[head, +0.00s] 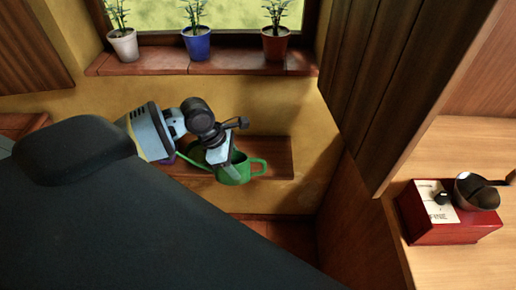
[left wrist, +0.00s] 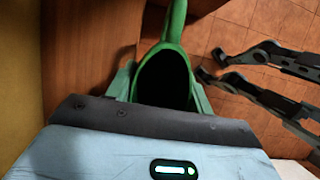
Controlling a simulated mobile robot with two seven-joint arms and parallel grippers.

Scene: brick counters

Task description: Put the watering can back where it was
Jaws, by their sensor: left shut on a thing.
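The green watering can (head: 236,170) is in the head view, in front of or over a small wooden shelf (head: 277,150) below the window. Its handle points right and its thin spout points left. My left gripper (head: 218,154) is shut on the can. In the left wrist view, the can (left wrist: 176,50) sits between the finger pads, with its dark opening facing the camera. I cannot tell whether it touches the shelf. A dark gripper, seemingly my right one (left wrist: 208,66), shows at the right of the left wrist view, its fingers apart and empty.
Three potted plants, in white (head: 123,45), blue (head: 197,42) and red-brown (head: 275,42) pots, stand on the brick window sill (head: 165,62). A dark wooden cabinet (head: 385,80) is close on the right. A red grinder (head: 450,225) stands on the wooden counter (head: 480,265).

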